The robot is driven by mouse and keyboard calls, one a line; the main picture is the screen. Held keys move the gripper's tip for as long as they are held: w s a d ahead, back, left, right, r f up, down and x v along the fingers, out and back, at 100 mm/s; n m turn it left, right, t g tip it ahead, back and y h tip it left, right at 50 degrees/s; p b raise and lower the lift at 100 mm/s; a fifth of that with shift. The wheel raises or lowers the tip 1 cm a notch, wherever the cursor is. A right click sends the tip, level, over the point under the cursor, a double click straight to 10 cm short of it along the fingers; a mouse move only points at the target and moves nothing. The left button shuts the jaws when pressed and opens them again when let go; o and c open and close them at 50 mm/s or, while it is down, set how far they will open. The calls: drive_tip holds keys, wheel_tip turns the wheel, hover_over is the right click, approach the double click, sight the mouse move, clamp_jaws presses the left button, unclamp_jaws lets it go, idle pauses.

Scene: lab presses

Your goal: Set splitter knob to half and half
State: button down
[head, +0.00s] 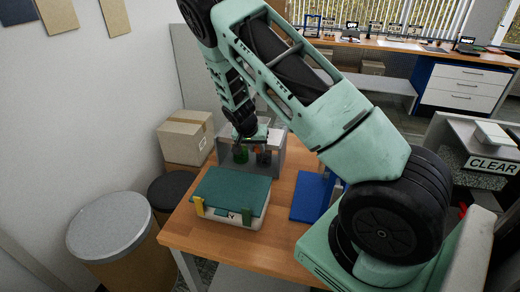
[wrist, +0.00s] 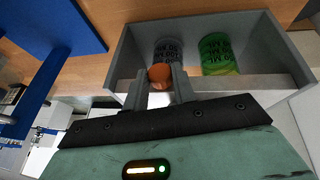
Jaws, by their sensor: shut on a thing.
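The splitter looks like a grey open-fronted housing (wrist: 128,52) on the wooden table; in the head view its housing (head: 278,158) stands at the back of the table. A round orange knob (wrist: 160,73) shows at its front in the wrist view. My gripper (wrist: 161,86) is shut on the knob, with one finger on each side. Inside the housing are a grey cylinder (wrist: 167,48) and a green cylinder (wrist: 216,54), both with dark lettering. In the head view my gripper (head: 250,138) reaches down over the housing. I cannot read the knob's setting.
A case with a green lid (head: 232,190) lies in front of the housing. A blue stand (head: 308,197) is to the right, close to my arm. A cardboard box (head: 186,137) and round bins (head: 110,226) stand left of the table.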

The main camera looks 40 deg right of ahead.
drive_tip(key=w+a, duration=0.1)
drive_tip(key=w, duration=0.1)
drive_tip(key=w+a+b, duration=0.1)
drive_tip(key=w, duration=0.1)
drive_tip(key=shift+a, duration=0.15)
drive_tip(key=c, duration=1.1)
unclamp_jaws()
drive_tip(key=b+v, duration=0.4)
drive_tip(key=v, duration=1.3)
drive_tip(key=shift+r+b, duration=0.25)
drive_tip(key=shift+b, duration=0.15)
